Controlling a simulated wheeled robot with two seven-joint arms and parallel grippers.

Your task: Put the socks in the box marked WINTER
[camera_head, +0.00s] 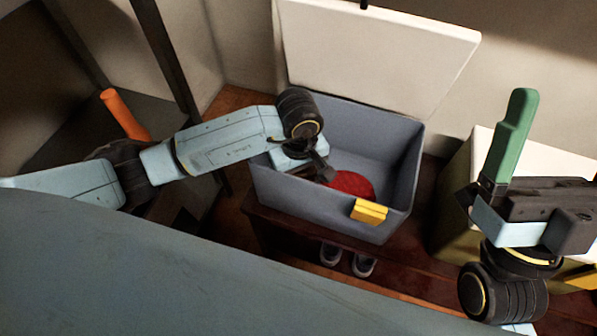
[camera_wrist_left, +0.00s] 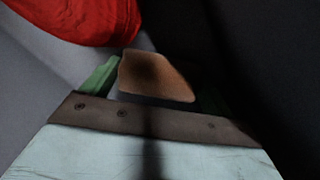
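A grey-blue box (camera_head: 275,198) stands open on a dark red-brown bench. My left gripper (camera_head: 323,170) reaches down into it. A red cloth-like thing (camera_head: 349,184) lies inside, beside the gripper; it also shows in the left wrist view (camera_wrist_left: 75,20). Between my left gripper's green fingers (camera_wrist_left: 155,80) is a tan-brown thing (camera_wrist_left: 158,75) that fills the gap; it looks gripped, and I cannot tell if it is a sock. My right gripper (camera_head: 514,115) is raised at the right, green fingers pointing up, seen side-on. I read no WINTER marking.
The box's white lid (camera_head: 375,50) stands open at the back. A yellow latch (camera_head: 369,211) is on its front. A second box with a white top (camera_head: 562,160) stands at the right. Shoes (camera_head: 346,260) sit under the bench. An orange thing (camera_head: 124,115) is at the left.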

